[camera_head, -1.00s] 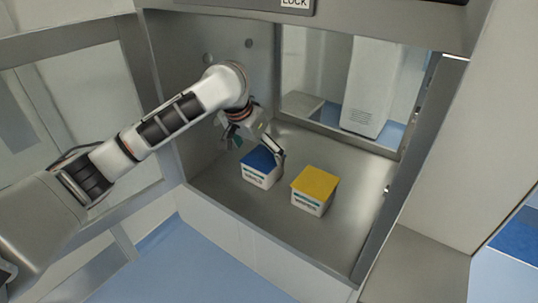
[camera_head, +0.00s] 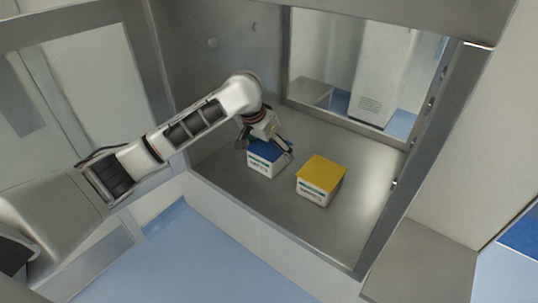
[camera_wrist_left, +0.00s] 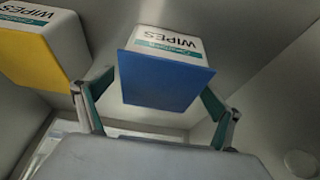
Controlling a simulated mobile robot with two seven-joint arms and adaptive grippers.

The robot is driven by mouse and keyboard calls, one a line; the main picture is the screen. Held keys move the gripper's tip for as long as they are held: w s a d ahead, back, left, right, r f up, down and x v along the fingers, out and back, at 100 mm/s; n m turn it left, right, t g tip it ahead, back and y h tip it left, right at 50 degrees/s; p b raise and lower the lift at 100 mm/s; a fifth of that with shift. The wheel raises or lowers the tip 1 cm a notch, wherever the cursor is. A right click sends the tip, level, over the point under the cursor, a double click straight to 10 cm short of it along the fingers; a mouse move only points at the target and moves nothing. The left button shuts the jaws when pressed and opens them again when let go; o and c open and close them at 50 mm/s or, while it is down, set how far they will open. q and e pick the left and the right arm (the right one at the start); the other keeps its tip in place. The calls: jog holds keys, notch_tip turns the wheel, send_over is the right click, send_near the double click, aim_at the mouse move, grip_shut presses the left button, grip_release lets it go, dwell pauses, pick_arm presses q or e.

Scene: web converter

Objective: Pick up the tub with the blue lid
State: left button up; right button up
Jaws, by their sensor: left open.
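The tub with the blue lid (camera_head: 265,163) stands on the metal floor of the chamber, left of the yellow-lidded tub. My left gripper (camera_head: 267,145) is open over it, with one finger to each side of the lid. In the left wrist view the blue lid (camera_wrist_left: 163,82) lies between the two open fingers, with "WIPES" lettering on the white side. A gap shows beside the right finger; whether the left finger touches the lid I cannot tell. My right gripper is not in view.
A tub with a yellow lid (camera_head: 321,173) stands close by on the right; it also shows in the left wrist view (camera_wrist_left: 30,60). Metal walls and a window frame enclose the chamber. The chamber floor (camera_head: 365,170) is clear right of the yellow tub.

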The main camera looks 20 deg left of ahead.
pick_arm(q)
jog(key=shift+f, duration=0.2)
dwell(0.6)
jog(key=c, duration=1.3)
